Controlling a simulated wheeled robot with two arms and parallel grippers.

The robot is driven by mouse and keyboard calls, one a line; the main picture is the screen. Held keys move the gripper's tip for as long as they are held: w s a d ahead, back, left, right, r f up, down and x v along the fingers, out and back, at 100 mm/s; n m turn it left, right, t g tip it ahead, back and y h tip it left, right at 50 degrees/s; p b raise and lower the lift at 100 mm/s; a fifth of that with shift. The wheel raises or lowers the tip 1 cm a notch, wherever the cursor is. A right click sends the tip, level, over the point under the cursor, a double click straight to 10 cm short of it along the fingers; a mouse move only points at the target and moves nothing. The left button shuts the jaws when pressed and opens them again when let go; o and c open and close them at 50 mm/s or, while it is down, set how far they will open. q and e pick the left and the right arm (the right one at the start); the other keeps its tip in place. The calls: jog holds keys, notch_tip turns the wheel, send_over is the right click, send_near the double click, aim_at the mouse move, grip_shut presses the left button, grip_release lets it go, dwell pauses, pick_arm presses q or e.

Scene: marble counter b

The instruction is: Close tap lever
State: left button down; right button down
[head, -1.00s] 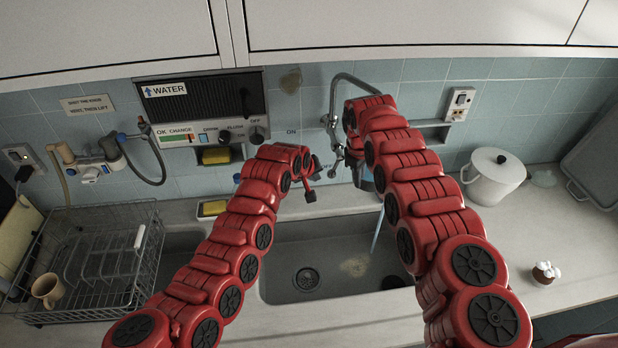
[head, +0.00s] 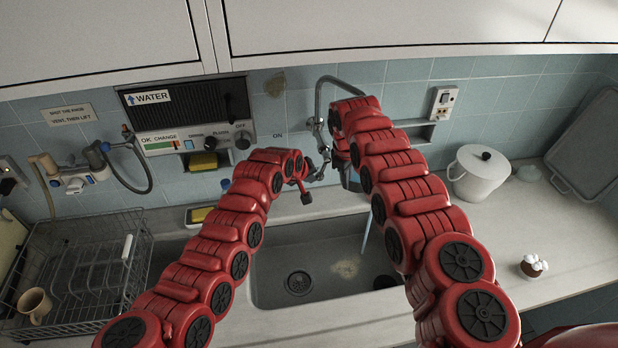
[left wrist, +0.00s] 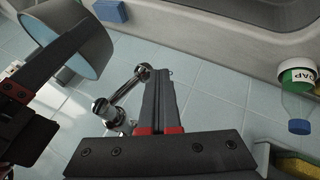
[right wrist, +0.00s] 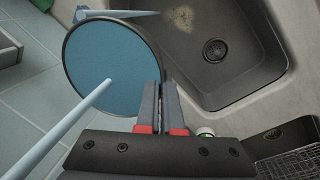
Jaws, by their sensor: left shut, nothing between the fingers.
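The chrome tap (head: 320,132) with its curved spout is on the tiled back wall. Its lever (left wrist: 128,88) runs diagonally in the left wrist view, its end close beside my left fingertips; contact is unclear. My left gripper (left wrist: 160,74) is shut and empty; in the head view it is just left of the tap (head: 308,186). My right gripper (right wrist: 162,88) appears shut on the rim of a round blue-grey cup (right wrist: 112,62), which shows side-on in the left wrist view (left wrist: 72,52). A water stream (right wrist: 70,125) reaches the cup. Another stream (head: 366,228) falls towards the sink.
The grey sink (head: 325,255) lies below. A dish rack (head: 75,270) stands left, a white pot (head: 478,175) right. A soap bottle (left wrist: 297,95) and yellow sponge (left wrist: 295,166) are near the left gripper. A water panel (head: 195,110) is on the wall.

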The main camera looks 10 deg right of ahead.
jog(key=shift+a, duration=0.1)
pick_arm(q)
jog(key=d+h, duration=0.1)
jog(key=f+n+h, duration=0.1)
jog(key=h, duration=0.1)
jog(key=shift+d+f, duration=0.15)
jog(key=shift+d, duration=0.2)
jog(key=shift+a+f, duration=0.1)
jog(key=shift+a, duration=0.1)
jog(key=s+a+r, duration=0.5)
jog(key=s+a, duration=0.1)
jog(key=a, duration=0.2)
jog(key=shift+a+r, duration=0.25)
jog(key=shift+a, duration=0.15)
dwell(0.4)
jog(key=shift+s, duration=0.1)
